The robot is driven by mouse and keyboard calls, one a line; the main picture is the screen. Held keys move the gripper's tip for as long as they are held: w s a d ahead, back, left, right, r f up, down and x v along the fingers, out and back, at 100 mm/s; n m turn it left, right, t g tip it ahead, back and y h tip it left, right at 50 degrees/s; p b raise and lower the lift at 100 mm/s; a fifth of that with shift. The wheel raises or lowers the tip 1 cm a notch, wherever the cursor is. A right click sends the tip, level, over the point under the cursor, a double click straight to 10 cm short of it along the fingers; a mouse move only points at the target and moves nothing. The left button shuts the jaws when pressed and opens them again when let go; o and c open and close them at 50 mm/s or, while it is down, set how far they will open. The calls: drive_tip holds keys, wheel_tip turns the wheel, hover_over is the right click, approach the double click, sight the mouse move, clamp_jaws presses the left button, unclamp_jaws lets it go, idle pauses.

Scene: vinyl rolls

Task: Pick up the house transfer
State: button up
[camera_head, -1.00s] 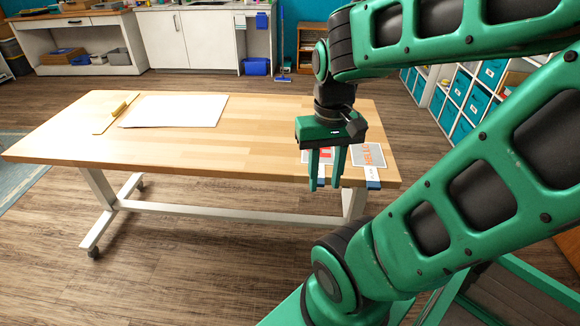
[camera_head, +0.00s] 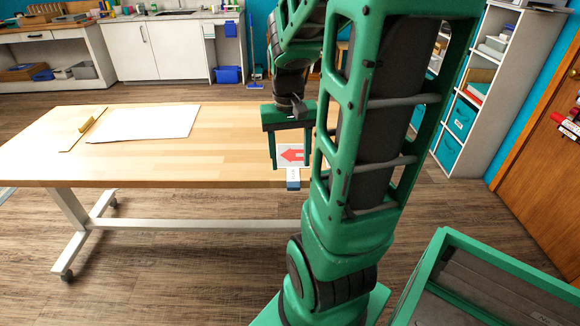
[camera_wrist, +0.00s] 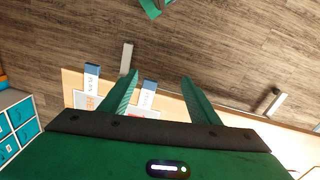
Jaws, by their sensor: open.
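The house transfer (camera_head: 292,156) is a white card with a red house-like shape, lying at the near edge of the wooden table. A white strip with a blue end (camera_head: 293,183) sticks out from it over the edge. My gripper (camera_head: 290,162) is open and empty, its fingers pointing down in front of the card in the head view. I cannot tell its height above the table. In the wrist view, the open fingers (camera_wrist: 160,76) are apart, and the card (camera_wrist: 143,112) shows partly beside the left finger. A second card with orange marks (camera_wrist: 86,101) lies further left.
My arm hides the table's right part in the head view. Shelves with teal bins (camera_head: 462,118) stand at the right.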

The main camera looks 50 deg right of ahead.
drive_tip(key=w+d+f+m, duration=0.2)
drive_tip(key=w+d+f, duration=0.3)
drive_tip(key=d, duration=0.3)
hover_over(293, 184)
wheel_tip(293, 184, down, 4)
drive_tip(key=shift+s+d+f, duration=0.1)
drive_tip(key=shift+d+f, duration=0.05)
drive_tip(key=shift+f, duration=3.4)
drive_tip(key=c, duration=1.1)
